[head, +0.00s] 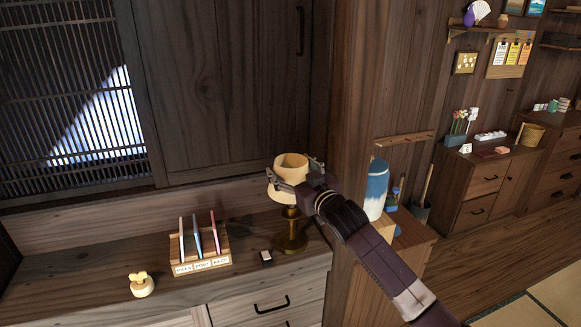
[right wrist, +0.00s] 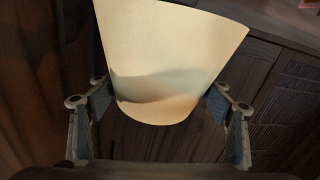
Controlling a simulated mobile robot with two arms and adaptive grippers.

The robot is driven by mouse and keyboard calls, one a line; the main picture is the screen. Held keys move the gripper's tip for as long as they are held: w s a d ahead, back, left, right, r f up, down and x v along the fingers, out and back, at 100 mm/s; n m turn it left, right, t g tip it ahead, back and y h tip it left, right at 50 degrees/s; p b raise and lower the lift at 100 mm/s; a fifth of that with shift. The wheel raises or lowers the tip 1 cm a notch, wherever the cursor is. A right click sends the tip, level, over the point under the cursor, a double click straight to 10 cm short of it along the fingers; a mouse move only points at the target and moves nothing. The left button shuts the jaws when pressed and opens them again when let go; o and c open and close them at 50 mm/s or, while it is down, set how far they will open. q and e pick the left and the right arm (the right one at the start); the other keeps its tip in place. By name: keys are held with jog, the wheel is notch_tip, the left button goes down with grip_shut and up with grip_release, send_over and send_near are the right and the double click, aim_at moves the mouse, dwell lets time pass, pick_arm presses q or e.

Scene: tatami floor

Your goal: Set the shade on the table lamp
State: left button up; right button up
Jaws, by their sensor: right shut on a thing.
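The cream lampshade (head: 290,163) is above the counter in the head view, held by my right gripper (head: 293,180). In the right wrist view the shade (right wrist: 170,60) sits between the two fingers of the gripper (right wrist: 158,95), which is shut on its sides. The dark brass lamp base (head: 290,236) stands upright on the counter, directly below the shade in the picture. The shade and gripper hide the top of the base, so I cannot tell whether the shade touches it. My left gripper is not in view.
The wooden counter (head: 90,298) carries a rack (head: 203,262) with upright folders, a small cream object (head: 142,285) and a small dark box (head: 266,258). A blue and white cylinder (head: 376,190) stands right of the lamp, past a wooden post (head: 345,110). Cupboard doors are behind.

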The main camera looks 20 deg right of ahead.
jog(key=shift+f+b, duration=2.75)
jog(key=shift+f, duration=1.9)
dwell(1.5)
jog(key=o, duration=1.4)
jog(key=shift+o, duration=1.1)
jog(key=shift+r, duration=0.1)
jog(key=shift+r+p, duration=2.85)
jog(key=shift+r, duration=0.1)
